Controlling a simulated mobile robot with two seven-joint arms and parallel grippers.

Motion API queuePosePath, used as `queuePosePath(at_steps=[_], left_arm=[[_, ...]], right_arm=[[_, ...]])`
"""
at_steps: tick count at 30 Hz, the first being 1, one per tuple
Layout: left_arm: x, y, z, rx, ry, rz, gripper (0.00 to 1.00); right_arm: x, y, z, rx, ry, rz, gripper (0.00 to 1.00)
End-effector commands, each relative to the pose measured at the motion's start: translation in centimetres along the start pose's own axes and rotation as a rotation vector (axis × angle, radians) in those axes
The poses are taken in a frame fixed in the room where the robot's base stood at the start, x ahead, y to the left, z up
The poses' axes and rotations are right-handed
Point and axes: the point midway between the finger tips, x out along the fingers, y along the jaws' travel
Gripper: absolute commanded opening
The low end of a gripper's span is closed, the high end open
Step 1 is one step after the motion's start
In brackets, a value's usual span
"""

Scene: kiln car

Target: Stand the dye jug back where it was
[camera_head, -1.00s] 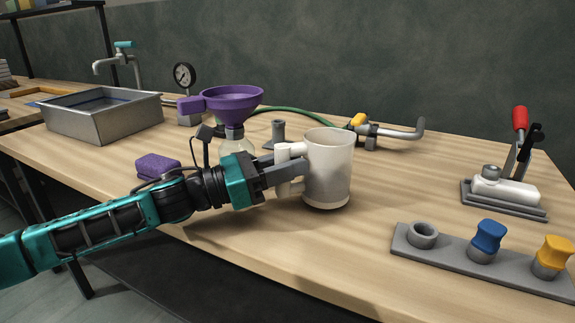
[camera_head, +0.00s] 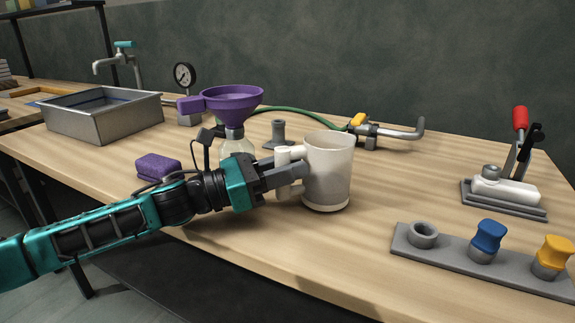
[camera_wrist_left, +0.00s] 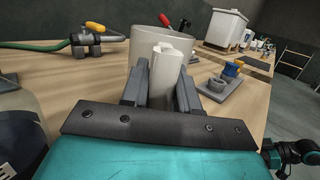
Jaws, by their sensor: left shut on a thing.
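The dye jug is a white, slightly translucent jug (camera_head: 329,173) standing upright at the middle of the wooden bench, its handle toward the left. In the head view its base looks to be on or very near the bench top. My left gripper (camera_head: 292,178) comes in from the left and is shut on the jug's handle. In the left wrist view the handle (camera_wrist_left: 165,75) sits between the two fingers (camera_wrist_left: 160,92), with the jug body (camera_wrist_left: 147,42) behind it.
A flask with a purple funnel (camera_head: 232,105) stands just behind my left wrist. A purple sponge (camera_head: 158,167) and metal basin (camera_head: 102,112) are left. A valve pipe (camera_head: 385,132) lies behind the jug. A grey rack (camera_head: 405,240) and toggle clamp (camera_head: 503,192) are right.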

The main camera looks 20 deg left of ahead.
Motion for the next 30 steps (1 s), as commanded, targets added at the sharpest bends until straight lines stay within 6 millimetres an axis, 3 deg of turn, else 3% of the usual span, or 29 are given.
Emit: queuePosePath(at_steps=[23,24,30], left_arm=[[-0.09,-0.02,-0.62,0.000,-0.002,-0.001,0.00],[-0.09,-0.02,-0.63,0.000,-0.001,-0.001,0.32],[-0.10,-0.01,-0.65,0.000,-0.001,-0.001,0.52]], right_arm=[[-0.20,-0.14,0.61,0.003,-0.012,-0.002,0.79],[-0.20,-0.13,0.60,0.003,-0.012,-0.002,0.79],[-0.19,-0.10,0.58,0.003,-0.011,-0.001,0.79]])
